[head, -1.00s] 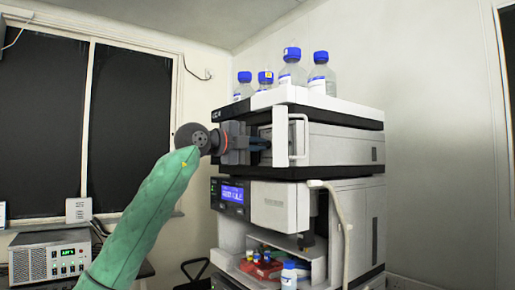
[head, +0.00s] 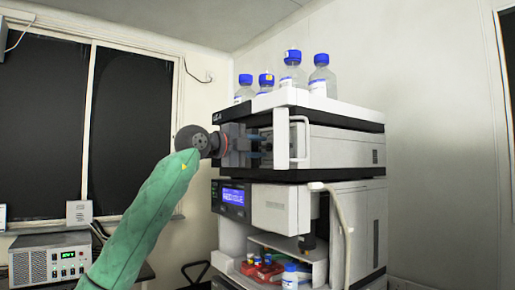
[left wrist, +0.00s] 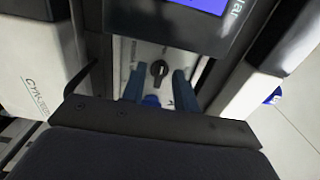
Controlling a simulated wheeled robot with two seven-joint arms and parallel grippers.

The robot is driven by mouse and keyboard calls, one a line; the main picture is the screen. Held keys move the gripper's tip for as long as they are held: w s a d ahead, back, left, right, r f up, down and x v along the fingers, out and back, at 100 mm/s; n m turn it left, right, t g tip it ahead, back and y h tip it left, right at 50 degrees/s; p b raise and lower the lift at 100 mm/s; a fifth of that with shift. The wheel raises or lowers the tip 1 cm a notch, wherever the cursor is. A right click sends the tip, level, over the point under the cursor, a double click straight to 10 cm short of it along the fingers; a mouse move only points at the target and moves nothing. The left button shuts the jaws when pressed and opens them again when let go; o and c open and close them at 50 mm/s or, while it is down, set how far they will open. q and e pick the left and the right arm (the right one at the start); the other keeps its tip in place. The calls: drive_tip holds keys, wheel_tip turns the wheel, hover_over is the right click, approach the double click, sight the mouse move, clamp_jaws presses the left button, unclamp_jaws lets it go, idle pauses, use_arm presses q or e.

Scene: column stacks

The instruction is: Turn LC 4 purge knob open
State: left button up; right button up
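The LC 4 unit (head: 345,147) is the upper module of the stack. In the left wrist view a black knob (left wrist: 158,69) stands on a pale recessed panel, its pointer roughly along the picture's vertical. I take it for the purge knob. My left gripper (head: 260,144) is in front of the LC 4 unit, its two blue fingers apart. In the left wrist view the gripper (left wrist: 158,90) has one finger on each side below the knob, with nothing between the tips that I can tell is held. Contact with the knob is not visible. My right gripper is not in view.
A white handle-like bracket (head: 299,139) stands just right of the fingers. Several blue-capped bottles (head: 320,75) stand on top of the stack. A lower module with a blue display (head: 233,196) sits beneath. A pale tube (head: 340,215) hangs at the front right.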

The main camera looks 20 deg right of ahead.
use_arm(q)
drive_tip(key=b+v, duration=0.2)
drive_tip(key=v, duration=0.5)
drive_tip(key=shift+a, duration=0.35)
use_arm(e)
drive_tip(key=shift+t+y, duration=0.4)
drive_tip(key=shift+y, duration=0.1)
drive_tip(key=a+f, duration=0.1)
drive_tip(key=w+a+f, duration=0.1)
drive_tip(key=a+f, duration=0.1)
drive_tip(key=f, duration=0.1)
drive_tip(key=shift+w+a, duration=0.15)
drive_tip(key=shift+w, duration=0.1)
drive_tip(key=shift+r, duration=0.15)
use_arm(q)
drive_tip(key=shift+m, duration=0.3)
